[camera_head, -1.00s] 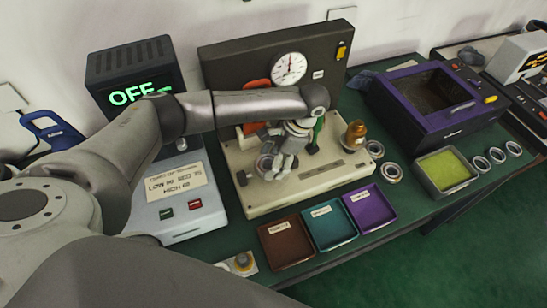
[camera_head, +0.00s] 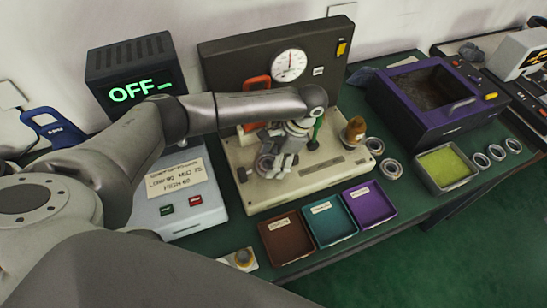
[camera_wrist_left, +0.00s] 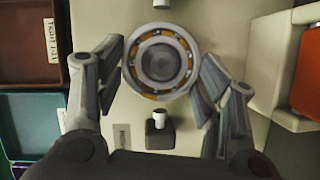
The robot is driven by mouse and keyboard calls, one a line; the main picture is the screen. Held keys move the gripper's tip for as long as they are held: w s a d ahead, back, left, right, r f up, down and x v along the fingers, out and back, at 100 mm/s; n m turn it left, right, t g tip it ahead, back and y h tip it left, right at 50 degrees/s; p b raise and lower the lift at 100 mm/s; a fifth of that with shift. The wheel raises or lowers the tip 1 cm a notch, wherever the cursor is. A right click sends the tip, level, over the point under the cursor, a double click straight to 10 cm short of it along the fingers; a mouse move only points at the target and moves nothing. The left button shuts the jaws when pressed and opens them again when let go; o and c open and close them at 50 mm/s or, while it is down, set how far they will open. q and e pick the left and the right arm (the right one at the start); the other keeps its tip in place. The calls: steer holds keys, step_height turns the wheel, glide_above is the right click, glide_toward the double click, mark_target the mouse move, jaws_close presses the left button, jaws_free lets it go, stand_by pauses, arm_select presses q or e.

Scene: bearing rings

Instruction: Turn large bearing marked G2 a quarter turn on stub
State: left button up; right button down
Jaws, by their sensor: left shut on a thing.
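A large bearing (camera_wrist_left: 180,86) sits between my left gripper's fingers in the left wrist view. Its balls and brass-coloured cage show around a grey centre. No G2 mark can be read on it. In the head view the same bearing (camera_head: 265,165) is on the cream test fixture (camera_head: 240,207), partly covered by the gripper. The stub is hidden. My right gripper is not in view.
A dial gauge (camera_head: 289,65) is on the dark back panel. Brown (camera_head: 286,254), teal (camera_head: 330,242) and purple (camera_head: 370,216) trays lie in front. Loose rings (camera_head: 391,168) lie at right, near a green-filled tray (camera_head: 472,178) and purple box (camera_head: 400,120). A display box (camera_head: 137,95) reads OFF.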

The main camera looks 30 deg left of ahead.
arm_select(q)
steer(key=shift+n+p, duration=0.6)
steer(key=shift+n, duration=0.1)
steer(key=shift+a+g, duration=0.1)
steer(key=shift+g, duration=0.2)
steer(key=shift+w+n+h, duration=0.1)
steer(key=shift+n+h, duration=0.2)
